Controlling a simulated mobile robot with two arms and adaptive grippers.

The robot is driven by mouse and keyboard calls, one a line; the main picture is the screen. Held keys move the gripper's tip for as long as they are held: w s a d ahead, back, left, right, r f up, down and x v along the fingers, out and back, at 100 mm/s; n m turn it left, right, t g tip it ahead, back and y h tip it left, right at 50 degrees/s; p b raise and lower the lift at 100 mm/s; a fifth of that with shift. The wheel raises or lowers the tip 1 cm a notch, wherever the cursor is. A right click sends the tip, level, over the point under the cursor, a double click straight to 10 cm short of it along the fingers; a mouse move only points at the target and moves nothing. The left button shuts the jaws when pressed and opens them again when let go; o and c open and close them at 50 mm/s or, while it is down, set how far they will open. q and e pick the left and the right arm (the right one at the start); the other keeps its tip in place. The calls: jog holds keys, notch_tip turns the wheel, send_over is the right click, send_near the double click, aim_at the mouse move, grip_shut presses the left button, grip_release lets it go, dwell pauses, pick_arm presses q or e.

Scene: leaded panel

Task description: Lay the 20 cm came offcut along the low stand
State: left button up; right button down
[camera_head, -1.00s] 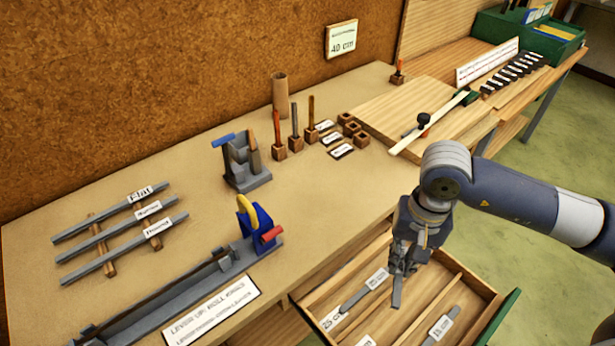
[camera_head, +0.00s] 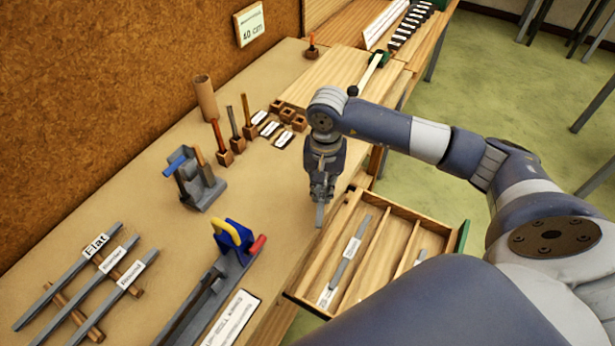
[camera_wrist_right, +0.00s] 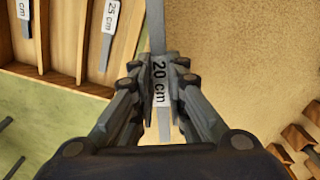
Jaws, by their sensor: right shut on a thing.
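My right gripper (camera_head: 321,192) is shut on the grey 20 cm came offcut, above the bench's front edge beside the open drawer. In the right wrist view the offcut (camera_wrist_right: 157,30) runs between the fingers (camera_wrist_right: 160,100), its "20 cm" label facing the camera. In the head view its lower end (camera_head: 320,215) hangs below the fingertips, apart from the bench. Two low wooden rails (camera_head: 75,315) at the lower left carry three labelled grey strips, one marked "Flat" (camera_head: 70,278). I cannot tell for certain whether these rails are the low stand. My left gripper is not in view.
The open drawer (camera_head: 395,212) holds other labelled grey strips. A grey holder (camera_head: 203,190) and a blue-and-yellow clamp device (camera_head: 232,240) stand on the bench (camera_head: 275,200). Several upright tools, a brown cylinder (camera_head: 205,98) and small wooden blocks stand farther back.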

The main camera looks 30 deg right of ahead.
jog(key=p, duration=0.1)
send_over(309, 191)
jog(key=s, duration=0.1)
jog(key=shift+s+f, duration=0.1)
jog(key=shift+s, duration=0.05)
jog(key=shift+w+f, duration=0.1)
jog(key=shift+w, duration=0.65)
notch_tip(309, 191, down, 3)
jog(key=shift+f+p, duration=0.1)
jog(key=shift+p, duration=1.1)
jog(key=shift+f, duration=0.2)
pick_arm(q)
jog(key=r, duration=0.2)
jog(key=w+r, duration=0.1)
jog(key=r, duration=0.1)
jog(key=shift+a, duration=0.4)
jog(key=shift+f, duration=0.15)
pick_arm(e)
jog(key=shift+f, duration=0.1)
jog(key=shift+f+b, duration=0.15)
jog(key=shift+b, duration=0.15)
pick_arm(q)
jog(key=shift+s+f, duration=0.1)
pick_arm(e)
jog(key=c, duration=1.6)
grip_release()
